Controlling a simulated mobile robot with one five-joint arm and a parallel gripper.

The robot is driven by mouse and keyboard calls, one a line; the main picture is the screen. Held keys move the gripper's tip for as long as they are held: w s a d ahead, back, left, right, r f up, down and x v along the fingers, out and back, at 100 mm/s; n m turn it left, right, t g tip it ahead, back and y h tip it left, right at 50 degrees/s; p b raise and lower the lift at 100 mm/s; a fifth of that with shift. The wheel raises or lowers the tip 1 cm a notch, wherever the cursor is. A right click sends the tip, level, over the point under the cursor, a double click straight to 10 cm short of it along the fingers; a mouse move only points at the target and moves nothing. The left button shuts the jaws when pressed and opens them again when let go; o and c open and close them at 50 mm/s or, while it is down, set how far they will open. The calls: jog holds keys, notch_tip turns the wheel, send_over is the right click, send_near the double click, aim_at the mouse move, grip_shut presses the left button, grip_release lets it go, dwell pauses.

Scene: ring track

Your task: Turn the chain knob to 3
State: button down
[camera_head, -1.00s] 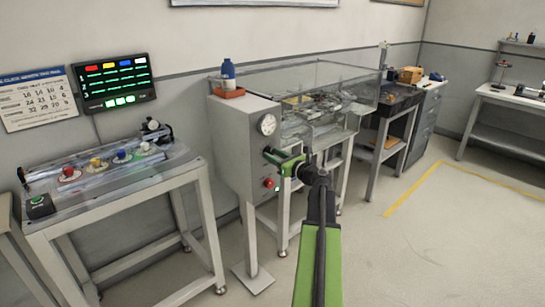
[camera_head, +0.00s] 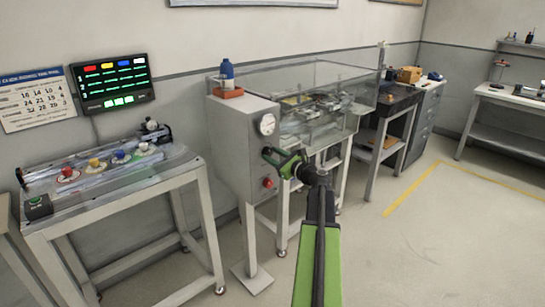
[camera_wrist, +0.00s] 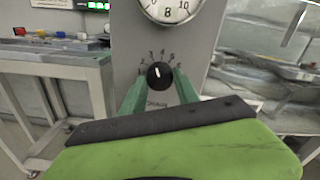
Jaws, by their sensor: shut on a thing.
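The chain knob (camera_wrist: 160,75) is a round black dial on the grey panel of the machine cabinet (camera_head: 229,140). In the wrist view a numbered scale arcs over it, and its white pointer points up and slightly left, roughly towards the 3. The small print under the knob is partly blurred. My gripper (camera_wrist: 160,88) has its two green fingers on either side of the knob, shut on it.
A white round gauge (camera_head: 267,124) sits above the knob and a red button (camera_head: 268,183) below it. A clear-walled tank (camera_head: 325,95) stands behind to the right. A bench with coloured buttons (camera_head: 100,175) is at left. Open floor (camera_head: 420,240) lies at right.

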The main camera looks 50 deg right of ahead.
jog(key=shift+r+n, duration=0.1)
jog(key=shift+n, duration=0.7)
jog(key=c, duration=0.9)
grip_release()
jog(key=s+a, duration=0.1)
jog(key=s, duration=1.6)
jog(key=shift+s, duration=0.15)
jog(key=shift+a, duration=0.1)
